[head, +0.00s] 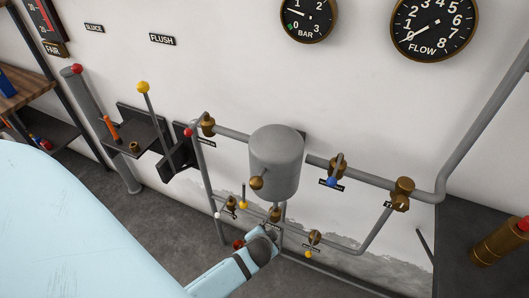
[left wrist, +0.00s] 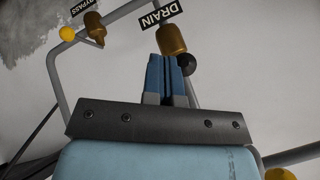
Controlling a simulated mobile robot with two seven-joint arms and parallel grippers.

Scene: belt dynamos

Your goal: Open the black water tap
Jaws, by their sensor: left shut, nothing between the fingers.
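The black water tap shows in the left wrist view as a black ball knob (left wrist: 187,64) below a brass valve body (left wrist: 171,40), beside a DRAIN label (left wrist: 161,14). In the head view a brass valve (head: 274,213) sits under the grey tank, directly by my left gripper (head: 270,232); the black knob is hard to make out there. My left gripper is shut and empty. Its blue fingers (left wrist: 167,66) reach up in front of the valve, close beside the knob; I cannot tell whether they touch it. My right gripper is not in view.
A grey tank (head: 276,160) hangs on the wall above, with pipes around it. Nearby are a yellow knob (head: 243,205), a white knob (head: 217,215), a blue knob (head: 332,181) and the BYPASS tap's yellow knob (left wrist: 67,33). A wooden shelf (head: 20,85) stands left.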

